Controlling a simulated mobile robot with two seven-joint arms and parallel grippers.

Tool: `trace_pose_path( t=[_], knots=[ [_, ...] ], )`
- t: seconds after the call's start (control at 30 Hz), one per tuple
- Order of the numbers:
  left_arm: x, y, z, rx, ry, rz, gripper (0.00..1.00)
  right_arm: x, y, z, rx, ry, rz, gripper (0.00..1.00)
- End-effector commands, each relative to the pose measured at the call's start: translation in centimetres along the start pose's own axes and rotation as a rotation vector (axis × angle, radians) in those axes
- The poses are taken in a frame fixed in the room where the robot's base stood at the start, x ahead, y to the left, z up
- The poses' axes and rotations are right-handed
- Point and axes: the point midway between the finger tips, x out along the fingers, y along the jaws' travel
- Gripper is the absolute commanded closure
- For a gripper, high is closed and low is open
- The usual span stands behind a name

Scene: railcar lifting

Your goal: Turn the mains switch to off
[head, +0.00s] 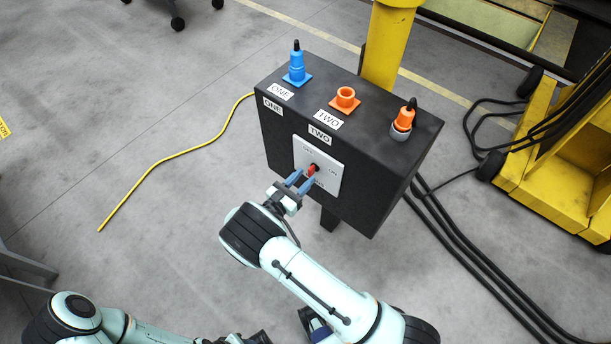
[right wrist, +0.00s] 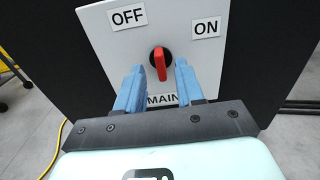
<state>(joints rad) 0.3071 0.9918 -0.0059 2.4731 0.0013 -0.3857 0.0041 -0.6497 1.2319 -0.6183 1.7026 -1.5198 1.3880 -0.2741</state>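The mains switch is a red knob (head: 313,169) on a white plate (head: 331,180) on the front of a black box. In the right wrist view the red knob (right wrist: 160,63) stands nearly upright between the OFF label (right wrist: 129,17) at upper left and the ON label (right wrist: 207,28) at upper right. My right gripper (head: 302,182) is open in front of the plate. In the right wrist view its blue fingers (right wrist: 160,72) lie on either side of the knob, with gaps. My left arm (head: 75,310) lies low along the bottom edge; its finger opening cannot be made out.
The black box (head: 278,128) carries a blue plug (head: 297,65), an empty orange socket (head: 345,98) and an orange plug (head: 404,117) on top. A yellow post (head: 388,45) stands behind. Black cables (head: 450,235) and a yellow machine (head: 560,180) are at right. Floor at left is mostly clear.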

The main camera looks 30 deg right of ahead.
Motion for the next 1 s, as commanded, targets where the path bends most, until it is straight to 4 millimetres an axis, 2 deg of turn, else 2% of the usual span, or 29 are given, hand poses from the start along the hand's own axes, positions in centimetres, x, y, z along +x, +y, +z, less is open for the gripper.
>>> trace_pose_path(
  t=[0.3,0.5,0.67,1.0],
  knots=[
    [0.6,-0.2,0.1,-0.001,-0.002,-0.001,0.57,-7.3,0.0,-0.1,-0.002,0.001,0.006,0.63],
    [0.8,-0.3,0.1,-0.001,-0.003,-0.001,0.57,-10.4,0.0,-0.1,-0.001,0.0,0.003,0.63],
    [0.8,-0.3,0.1,-0.001,-0.003,-0.001,0.57,-11.5,0.0,-0.1,-0.003,0.0,0.002,0.63],
    [0.8,-0.3,0.1,-0.001,-0.003,-0.001,0.57,-11.6,0.0,0.0,-0.003,0.0,0.001,0.63]
  ],
)
